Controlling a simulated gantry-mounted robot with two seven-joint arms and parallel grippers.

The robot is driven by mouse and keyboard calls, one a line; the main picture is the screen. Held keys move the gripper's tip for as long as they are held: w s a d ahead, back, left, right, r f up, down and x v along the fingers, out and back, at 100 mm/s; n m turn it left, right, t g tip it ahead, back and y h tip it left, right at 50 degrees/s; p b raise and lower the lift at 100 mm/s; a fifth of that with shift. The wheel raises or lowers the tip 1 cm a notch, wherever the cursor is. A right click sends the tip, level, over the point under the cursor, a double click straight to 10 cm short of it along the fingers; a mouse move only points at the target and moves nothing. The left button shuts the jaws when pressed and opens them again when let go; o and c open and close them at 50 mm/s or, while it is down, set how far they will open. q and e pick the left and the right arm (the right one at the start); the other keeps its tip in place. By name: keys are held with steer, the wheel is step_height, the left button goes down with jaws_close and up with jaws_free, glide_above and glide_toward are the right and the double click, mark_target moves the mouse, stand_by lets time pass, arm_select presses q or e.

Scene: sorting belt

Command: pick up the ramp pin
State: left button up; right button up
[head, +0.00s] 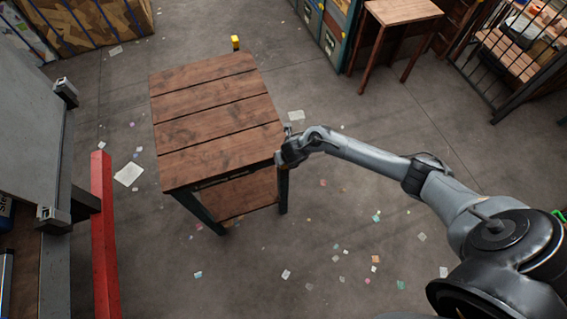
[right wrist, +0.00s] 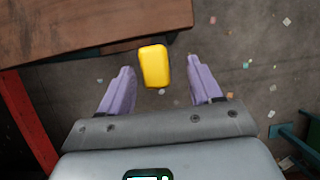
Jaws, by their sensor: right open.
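In the right wrist view a yellow, rounded block (right wrist: 155,66), which I take to be the ramp pin, shows between my right gripper's two fingers. My right gripper (right wrist: 157,90) is open, with a gap on each side of the block. In the head view my right gripper (head: 283,158) is at the right side of the table (head: 210,120), by its near right corner. No yellow block shows at the gripper there. My left gripper is not in view.
A small yellow block (head: 235,42) stands beyond the table's far edge in the head view; I cannot tell if it is the same one. A red beam (head: 104,230) lies left of the table. Paper scraps litter the otherwise open floor (head: 330,250).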

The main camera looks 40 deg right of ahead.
steer(key=x, duration=0.3)
steer(key=shift+w+a+f, duration=0.1)
steer(key=shift+w+a, duration=0.15)
steer(key=shift+w, duration=0.05)
steer(key=shift+w+d+f, duration=0.1)
steer(key=shift+w+f, duration=0.05)
steer(key=shift+f, duration=0.35)
steer(key=shift+c, duration=0.2)
jaws_close()
